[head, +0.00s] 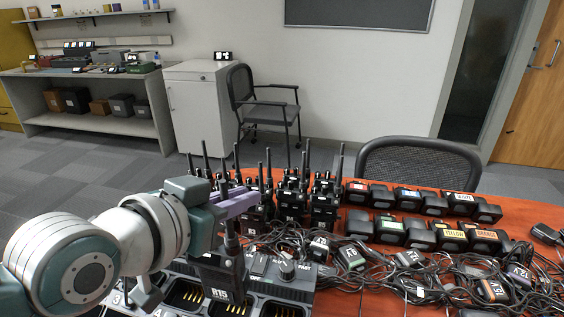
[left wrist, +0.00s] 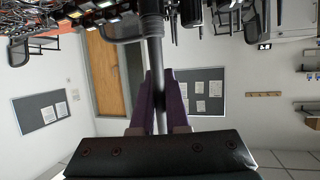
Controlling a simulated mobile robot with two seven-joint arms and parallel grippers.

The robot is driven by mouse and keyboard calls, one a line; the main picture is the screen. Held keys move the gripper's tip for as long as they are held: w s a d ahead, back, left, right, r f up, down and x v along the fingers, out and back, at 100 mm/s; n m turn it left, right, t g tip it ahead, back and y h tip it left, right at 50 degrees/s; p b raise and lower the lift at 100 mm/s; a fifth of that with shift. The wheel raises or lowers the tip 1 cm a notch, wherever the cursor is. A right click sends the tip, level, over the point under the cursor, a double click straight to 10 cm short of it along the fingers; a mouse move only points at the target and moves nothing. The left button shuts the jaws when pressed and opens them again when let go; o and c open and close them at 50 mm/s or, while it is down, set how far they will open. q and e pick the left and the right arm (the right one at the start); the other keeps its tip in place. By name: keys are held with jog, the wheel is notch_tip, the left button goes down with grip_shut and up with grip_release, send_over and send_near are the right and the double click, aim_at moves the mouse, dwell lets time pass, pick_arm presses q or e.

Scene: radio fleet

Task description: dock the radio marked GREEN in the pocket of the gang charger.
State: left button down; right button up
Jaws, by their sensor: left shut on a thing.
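My left gripper (head: 238,203) has purple fingers, shut on the antenna of a black radio labelled R15 (head: 222,278). The antenna (left wrist: 152,45) shows as a dark rod between the fingers in the left wrist view (left wrist: 160,95). The radio hangs upright at the gang charger (head: 312,284), a dark unit with a row of pockets with gold contacts and a knob. I cannot tell whether its foot is in a pocket or just above. No GREEN mark is readable on it. My right gripper is not in view.
Several black radios (head: 322,208) with tall antennas stand behind the charger. Rows of black units with coloured labels (head: 388,226) stand at the right. Tangled cables and small chargers (head: 410,258) cover the table (head: 345,300) right of the charger. A chair (head: 420,160) stands behind.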

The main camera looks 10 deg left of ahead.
aim_at(232, 225)
pick_arm(q)
jog(key=shift+f+b, duration=1.4)
jog(key=shift+f, duration=0.65)
jog(key=shift+p, duration=0.5)
jog(key=shift+f+b, duration=1.9)
jog(key=shift+f, duration=0.4)
jog(key=c, duration=0.8)
grip_release()
jog(key=shift+c, duration=0.2)
jog(key=p+v, duration=0.2)
jog(key=v, duration=0.8)
